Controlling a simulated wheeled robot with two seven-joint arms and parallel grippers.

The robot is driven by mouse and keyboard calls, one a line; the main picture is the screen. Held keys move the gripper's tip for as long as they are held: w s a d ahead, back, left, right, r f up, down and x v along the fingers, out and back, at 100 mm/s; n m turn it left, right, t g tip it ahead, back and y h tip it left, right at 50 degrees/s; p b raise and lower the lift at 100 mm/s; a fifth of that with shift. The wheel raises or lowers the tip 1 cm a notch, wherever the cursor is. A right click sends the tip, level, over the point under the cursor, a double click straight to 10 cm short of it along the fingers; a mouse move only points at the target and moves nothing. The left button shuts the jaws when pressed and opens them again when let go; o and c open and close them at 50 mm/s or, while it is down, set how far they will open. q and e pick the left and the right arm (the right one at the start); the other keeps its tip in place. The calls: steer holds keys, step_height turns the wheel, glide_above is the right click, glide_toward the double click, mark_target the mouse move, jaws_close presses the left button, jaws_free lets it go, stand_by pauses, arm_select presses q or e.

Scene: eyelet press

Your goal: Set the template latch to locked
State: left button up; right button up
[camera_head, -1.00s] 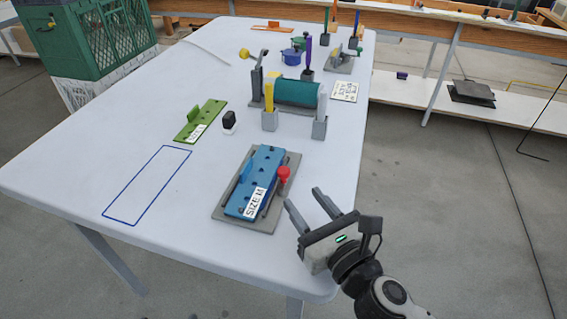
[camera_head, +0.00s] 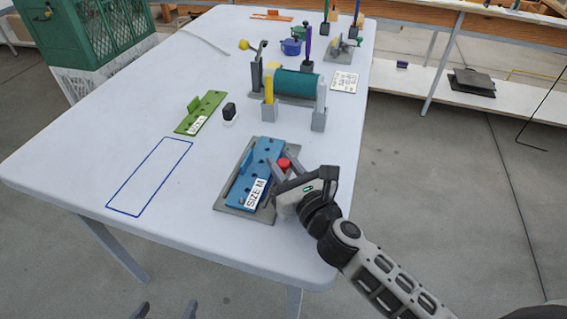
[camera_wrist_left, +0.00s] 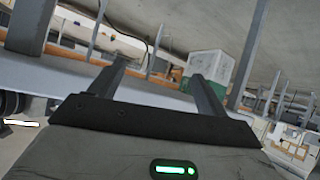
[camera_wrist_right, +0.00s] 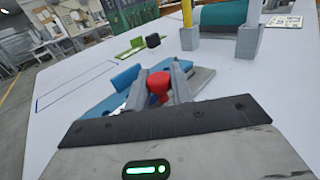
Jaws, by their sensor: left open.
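The blue template (camera_head: 256,172), labelled SIZE M, lies on a grey base plate (camera_head: 231,203) near the table's front. The latch's red knob (camera_head: 283,163) stands at the template's right edge. It also shows in the right wrist view (camera_wrist_right: 158,84). My right gripper (camera_head: 278,157) reaches over the plate's right side with a finger on each side of the knob. In the right wrist view the fingers are drawn in close against the knob. The latch's lower part is hidden. My left gripper (camera_head: 165,309) is open and empty at the bottom of the head view, away from the template.
A green template (camera_head: 200,112) and a small black-handled stamp (camera_head: 229,111) lie beyond the blue one. A teal roller press (camera_head: 298,84) stands further back. A blue outlined rectangle (camera_head: 150,177) on the table at left is empty.

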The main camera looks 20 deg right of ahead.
jaws_close()
